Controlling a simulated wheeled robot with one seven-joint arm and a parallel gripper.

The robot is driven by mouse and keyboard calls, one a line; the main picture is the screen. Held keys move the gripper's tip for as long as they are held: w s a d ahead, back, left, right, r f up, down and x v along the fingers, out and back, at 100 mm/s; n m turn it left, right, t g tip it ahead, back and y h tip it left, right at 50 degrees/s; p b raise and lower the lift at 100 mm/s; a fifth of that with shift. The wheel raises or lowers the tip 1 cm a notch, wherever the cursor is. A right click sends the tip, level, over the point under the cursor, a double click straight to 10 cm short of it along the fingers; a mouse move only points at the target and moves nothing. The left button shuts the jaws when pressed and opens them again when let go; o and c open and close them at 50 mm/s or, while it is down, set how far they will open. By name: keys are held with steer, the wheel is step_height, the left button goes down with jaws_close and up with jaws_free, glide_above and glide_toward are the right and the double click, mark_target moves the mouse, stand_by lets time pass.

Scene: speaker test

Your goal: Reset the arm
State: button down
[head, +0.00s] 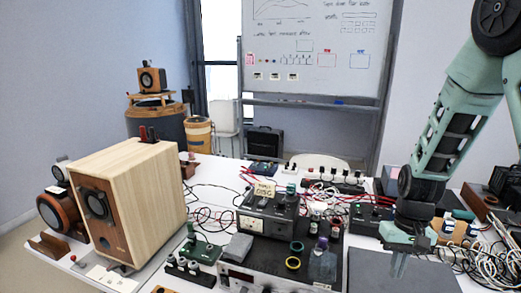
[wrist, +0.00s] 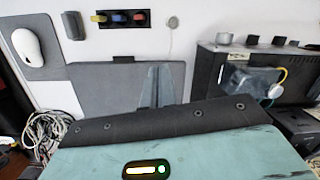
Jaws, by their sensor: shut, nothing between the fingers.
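My gripper (head: 398,268) hangs at the right end of my green arm, pointing down over the right part of the white table in the head view. Its fingers are shut and hold nothing. In the wrist view the closed fingers (wrist: 157,88) show above the dark and pale green wrist housing, in front of a flat grey panel (wrist: 110,85). I cannot tell the exact height of the fingertips above the table.
A wooden speaker box (head: 150,195) stands at the left. Black test equipment (head: 265,220) fills the middle, with cables around it. In the wrist view a white mouse (wrist: 27,45) lies on a grey pad at left, and a dark unit (wrist: 215,70) stands at right.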

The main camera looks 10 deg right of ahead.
steer(key=a+r+n, duration=0.4)
steer(key=a+r, duration=0.1)
steer(key=a, duration=0.8)
steer(key=s+a+r+n, duration=0.3)
steer(key=s+a, duration=0.4)
steer(key=s+a+r+n+t, duration=0.1)
steer(key=s+a+r+n, duration=0.3)
steer(key=s+a, duration=0.3)
steer(key=shift+s+t+h, duration=0.3)
steer(key=shift+h, duration=0.1)
steer(key=shift+a+r, duration=0.1)
